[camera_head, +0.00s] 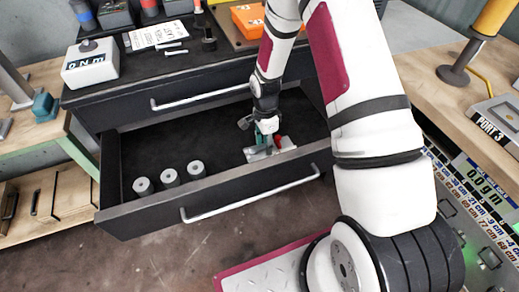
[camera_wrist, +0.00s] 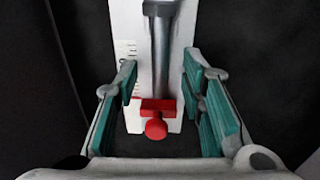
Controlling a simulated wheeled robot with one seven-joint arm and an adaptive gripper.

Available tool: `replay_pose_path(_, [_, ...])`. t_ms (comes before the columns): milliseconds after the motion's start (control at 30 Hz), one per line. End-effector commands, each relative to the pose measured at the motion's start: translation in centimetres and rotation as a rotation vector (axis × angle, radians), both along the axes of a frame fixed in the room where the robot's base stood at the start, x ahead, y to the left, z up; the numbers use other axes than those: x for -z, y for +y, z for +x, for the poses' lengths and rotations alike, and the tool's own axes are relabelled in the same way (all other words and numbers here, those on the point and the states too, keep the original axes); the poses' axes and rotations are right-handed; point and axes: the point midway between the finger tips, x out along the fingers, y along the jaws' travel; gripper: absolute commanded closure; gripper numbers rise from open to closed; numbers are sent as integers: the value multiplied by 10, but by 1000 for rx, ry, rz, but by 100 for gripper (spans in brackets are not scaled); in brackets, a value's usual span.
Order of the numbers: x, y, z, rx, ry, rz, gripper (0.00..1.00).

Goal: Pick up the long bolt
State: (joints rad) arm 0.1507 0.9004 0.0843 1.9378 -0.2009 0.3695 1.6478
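A grey metal shaft with a wider head, which looks like the long bolt (camera_wrist: 160,45), lies lengthwise on a white holder with scale marks (camera_wrist: 126,50). A red block with a round red knob (camera_wrist: 155,128) sits at the near end of the shaft. In the head view the white and red holder (camera_head: 285,144) rests in the open drawer, and the shaft cannot be made out there. My gripper (camera_wrist: 160,72) is open, with teal pads on both sides of the holder and shaft. In the head view my gripper (camera_head: 266,138) is low in the drawer over the holder, partly hiding it.
The black drawer (camera_head: 240,187) is pulled out and its walls surround my gripper. Three grey cylinders (camera_head: 170,177) stand at its front left. Small silver bolts (camera_head: 174,51), a white card (camera_head: 150,37) and a white display box (camera_head: 90,65) are on the cabinet top.

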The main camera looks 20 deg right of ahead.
Motion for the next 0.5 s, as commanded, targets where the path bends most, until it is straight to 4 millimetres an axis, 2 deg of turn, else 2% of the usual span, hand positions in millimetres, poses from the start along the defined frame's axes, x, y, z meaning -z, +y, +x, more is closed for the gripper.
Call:
replay_pose_path(167, [0, 0, 0, 0, -1, 0, 64])
replay_pose_path(233, [0, 0, 0, 0, -1, 0, 75])
replay_pose_path(333, [0, 0, 0, 0, -1, 0, 98])
replay_pose_path(367, [0, 0, 0, 0, -1, 0, 100])
replay_pose_path(500, [0, 0, 0, 0, -1, 0, 100])
